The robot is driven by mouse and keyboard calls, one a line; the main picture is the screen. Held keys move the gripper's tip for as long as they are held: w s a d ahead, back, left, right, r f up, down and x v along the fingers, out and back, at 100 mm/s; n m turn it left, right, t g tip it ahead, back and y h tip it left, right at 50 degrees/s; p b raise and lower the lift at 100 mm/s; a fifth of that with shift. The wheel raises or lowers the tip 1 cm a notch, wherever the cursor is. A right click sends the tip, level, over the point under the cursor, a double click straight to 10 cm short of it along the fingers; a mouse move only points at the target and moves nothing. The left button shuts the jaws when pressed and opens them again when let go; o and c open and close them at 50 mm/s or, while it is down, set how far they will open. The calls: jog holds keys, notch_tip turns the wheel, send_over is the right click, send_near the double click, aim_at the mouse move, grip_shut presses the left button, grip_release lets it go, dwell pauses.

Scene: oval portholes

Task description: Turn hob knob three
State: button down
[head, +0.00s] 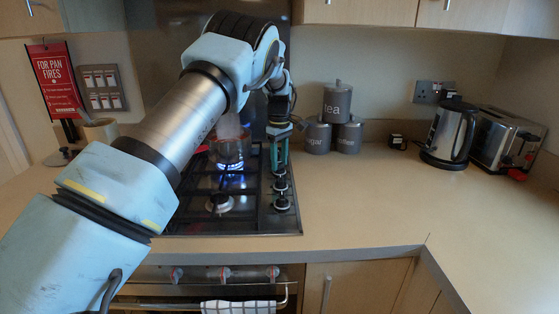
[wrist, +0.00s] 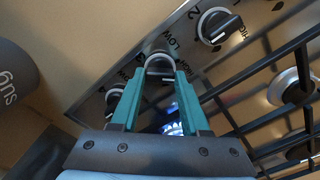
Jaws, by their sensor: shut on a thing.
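The steel hob (head: 240,222) has a column of black-and-silver knobs along its right side. In the wrist view my gripper's green fingers (wrist: 161,78) are on either side of a knob (wrist: 160,61), closed on it. This knob sits between one beside a printed 2 (wrist: 217,26) and another partly hidden by the left finger (wrist: 113,97), so it appears to be knob three. In the head view my gripper (head: 279,164) points down at the far part of the knob column. The nearer knobs (head: 281,203) stand free of it.
A blue flame (head: 231,167) burns under a glass pot (head: 228,150) on the hob, close left of my gripper. Grey canisters (head: 318,138) stand behind to the right. A kettle (head: 449,133) and toaster (head: 508,139) are further right. The right-hand worktop (head: 400,205) is clear.

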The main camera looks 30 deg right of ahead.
aim_at(279, 164)
jog(key=shift+n, duration=2.3)
jog(key=shift+c, duration=1.9)
grip_release()
notch_tip(279, 164, up, 11)
jog(key=b, duration=0.2)
jog(key=shift+b, duration=0.3)
jog(key=shift+f, duration=0.1)
